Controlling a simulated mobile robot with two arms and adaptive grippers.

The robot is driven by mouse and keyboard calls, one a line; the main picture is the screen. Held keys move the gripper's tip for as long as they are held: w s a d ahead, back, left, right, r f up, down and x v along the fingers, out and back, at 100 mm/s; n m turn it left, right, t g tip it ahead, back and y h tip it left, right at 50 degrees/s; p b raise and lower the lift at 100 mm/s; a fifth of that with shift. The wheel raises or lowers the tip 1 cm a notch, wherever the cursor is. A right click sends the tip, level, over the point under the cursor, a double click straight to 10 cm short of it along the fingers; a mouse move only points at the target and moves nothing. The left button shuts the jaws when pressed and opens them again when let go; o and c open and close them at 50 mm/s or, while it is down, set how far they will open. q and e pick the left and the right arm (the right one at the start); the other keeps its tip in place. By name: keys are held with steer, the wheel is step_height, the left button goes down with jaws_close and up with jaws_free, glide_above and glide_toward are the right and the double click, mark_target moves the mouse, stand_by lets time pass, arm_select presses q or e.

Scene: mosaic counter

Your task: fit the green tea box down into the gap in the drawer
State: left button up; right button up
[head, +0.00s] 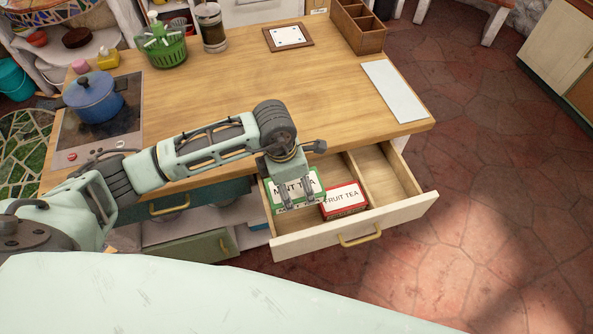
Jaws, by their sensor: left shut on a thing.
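The green tea box (311,183), labelled MINT TEA, is held by my left gripper (295,199). The gripper points down from above, and its fingers are shut on the box. The box is over the left part of the open drawer (290,246), left of the red FRUIT TEA box (345,197), which sits in the drawer. The two boxes look very close; I cannot tell if they touch. The gap under the green box is mostly hidden by the box and gripper, so its depth is unclear. My right gripper is not in view.
The drawer's right compartment (388,178) looks empty. On the wooden counter (240,85) are a white board (394,92), a wooden organizer (358,30), a green basket (166,50) and a blue pot (93,100) on the cooktop. The counter edge lies just behind the drawer.

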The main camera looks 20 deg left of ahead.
mark_target(294, 194)
arm_select(q)
steer(key=shift+w+f+b, duration=0.25)
steer(key=shift+f+b, duration=0.05)
steer(key=shift+f, duration=0.3)
steer(key=shift+a+f, duration=0.1)
steer(key=shift+f, duration=0.25)
steer(key=shift+f+b, duration=0.35)
steer(key=shift+b, duration=0.1)
step_height(294, 194, down, 3)
steer(key=shift+s+b, duration=0.1)
steer(key=shift+b, duration=1)
steer(key=shift+f, duration=0.15)
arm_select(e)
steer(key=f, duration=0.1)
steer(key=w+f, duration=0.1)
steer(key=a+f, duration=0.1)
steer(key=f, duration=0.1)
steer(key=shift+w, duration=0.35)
arm_select(q)
steer(key=shift+b, duration=0.35)
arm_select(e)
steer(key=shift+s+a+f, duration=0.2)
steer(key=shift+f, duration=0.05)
